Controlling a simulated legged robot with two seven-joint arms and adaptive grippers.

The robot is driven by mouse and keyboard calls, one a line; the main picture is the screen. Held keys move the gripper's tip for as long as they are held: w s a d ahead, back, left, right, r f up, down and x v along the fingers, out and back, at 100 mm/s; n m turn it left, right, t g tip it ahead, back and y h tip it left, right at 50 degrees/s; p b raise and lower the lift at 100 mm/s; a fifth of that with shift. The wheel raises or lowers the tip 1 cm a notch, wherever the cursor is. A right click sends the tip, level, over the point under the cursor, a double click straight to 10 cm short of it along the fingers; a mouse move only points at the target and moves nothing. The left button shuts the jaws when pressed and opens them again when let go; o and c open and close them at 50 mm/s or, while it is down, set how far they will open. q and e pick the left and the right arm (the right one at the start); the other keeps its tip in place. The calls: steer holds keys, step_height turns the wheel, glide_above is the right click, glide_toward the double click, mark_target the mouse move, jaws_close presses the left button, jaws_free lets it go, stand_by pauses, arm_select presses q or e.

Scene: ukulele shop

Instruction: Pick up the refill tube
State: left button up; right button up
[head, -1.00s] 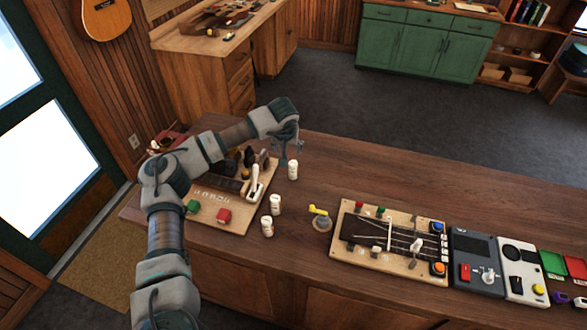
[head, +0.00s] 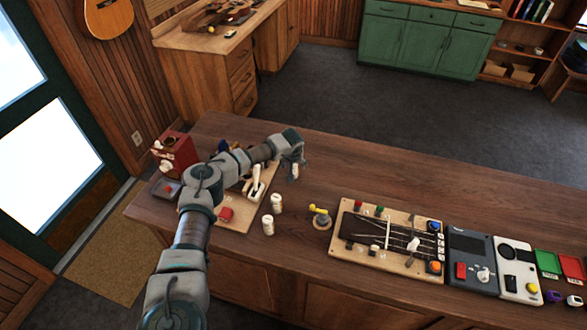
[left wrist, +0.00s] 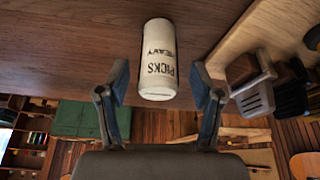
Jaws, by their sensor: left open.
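A white refill tube (left wrist: 159,60) printed "PICKS HEAVY" shows in the left wrist view, its near end at the mouth between my two fingers. My left gripper (left wrist: 160,92) is open, one finger on each side of the tube, with gaps visible beside it. In the head view the left gripper (head: 294,172) points down over this tube (head: 295,171), which it mostly hides. Two more white tubes (head: 276,203) (head: 268,225) stand closer to the front edge of the wooden table. My right gripper is in neither view.
The table behind is clear.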

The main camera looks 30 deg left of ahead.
arm_select(q)
steer(key=shift+w+f, duration=0.1)
steer(key=shift+f, duration=0.05)
steer(key=shift+d, duration=0.1)
steer(key=c, duration=1.2)
